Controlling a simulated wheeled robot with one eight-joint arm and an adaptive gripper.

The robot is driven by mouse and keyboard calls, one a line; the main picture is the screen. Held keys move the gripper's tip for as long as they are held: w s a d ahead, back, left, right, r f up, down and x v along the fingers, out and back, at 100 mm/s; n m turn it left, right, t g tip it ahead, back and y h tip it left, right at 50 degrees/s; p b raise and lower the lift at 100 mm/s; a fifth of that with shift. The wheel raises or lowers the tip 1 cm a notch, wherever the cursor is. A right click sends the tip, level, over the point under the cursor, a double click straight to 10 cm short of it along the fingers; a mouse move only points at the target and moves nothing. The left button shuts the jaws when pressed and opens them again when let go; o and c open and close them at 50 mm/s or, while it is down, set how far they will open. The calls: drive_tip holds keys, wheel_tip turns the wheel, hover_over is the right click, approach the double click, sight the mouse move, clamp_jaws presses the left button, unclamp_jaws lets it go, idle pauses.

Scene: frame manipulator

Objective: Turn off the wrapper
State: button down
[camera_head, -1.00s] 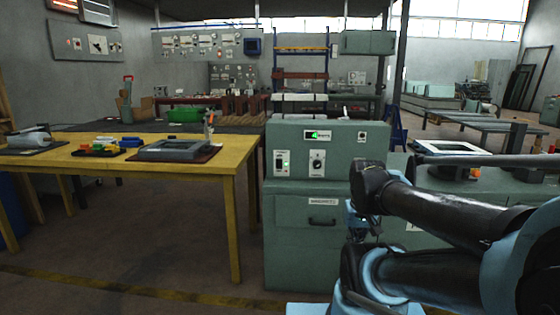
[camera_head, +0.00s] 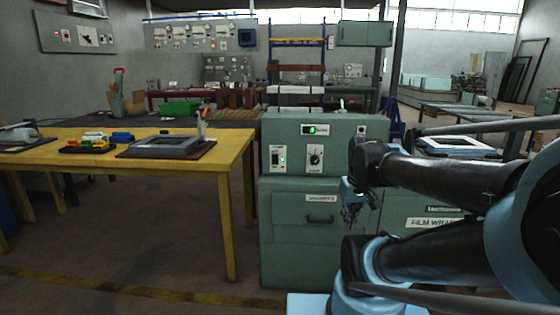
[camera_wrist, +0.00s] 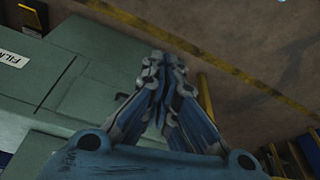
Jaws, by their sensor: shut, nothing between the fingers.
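The film wrapper is a green cabinet machine (camera_head: 290,205) in the middle of the head view. Its upper panel carries a small display (camera_head: 315,130) lit green, a switch plate (camera_head: 278,157) with a green light, a round dark knob (camera_head: 316,155) and a small button plate (camera_head: 361,130). My gripper (camera_head: 350,215) is in front of the cabinet's right part, lower than the knob and to its right. In the wrist view my gripper (camera_wrist: 160,75) is shut and empty, with green cabinet surface to its left and floor beyond.
A yellow table (camera_head: 215,165) stands left of the cabinet, with a grey frame (camera_head: 165,146) on a dark mat and colored blocks (camera_head: 90,142). A white frame (camera_head: 458,145) lies on the right part of the counter, behind my arm. Floor is open under and before the table.

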drive_tip(key=w+a+r+n+t+y, duration=0.1)
drive_tip(key=w+a+r+n, duration=0.3)
drive_tip(key=w, duration=0.6)
drive_tip(key=w+a+r+n+t+y, duration=0.1)
drive_tip(key=w+a+r+n, duration=0.25)
drive_tip(key=w, duration=0.55)
drive_tip(key=w+a+n+y, duration=0.1)
drive_tip(key=w+a+n, duration=0.2)
drive_tip(key=w+a, duration=0.3)
drive_tip(key=w+a+r+n+t+y, duration=0.1)
drive_tip(key=w+a+n, duration=0.2)
drive_tip(key=w, duration=1.1)
drive_tip(key=a, duration=0.3)
drive_tip(key=shift+w+a+r, duration=0.2)
drive_tip(key=shift+w+r, duration=0.05)
drive_tip(key=shift+w, duration=0.1)
drive_tip(key=shift+n, duration=0.25)
approach(275, 160)
drive_tip(key=shift+w+a+f, duration=0.2)
drive_tip(key=shift+w+f, duration=0.1)
drive_tip(key=shift+f, duration=0.6)
drive_tip(key=shift+w+a+f, duration=0.2)
drive_tip(key=shift+w+f, duration=0.15)
drive_tip(key=shift+f, duration=0.6)
drive_tip(key=shift+w+a+f, duration=0.2)
drive_tip(key=shift+w+f, duration=0.1)
drive_tip(key=shift+f, duration=0.6)
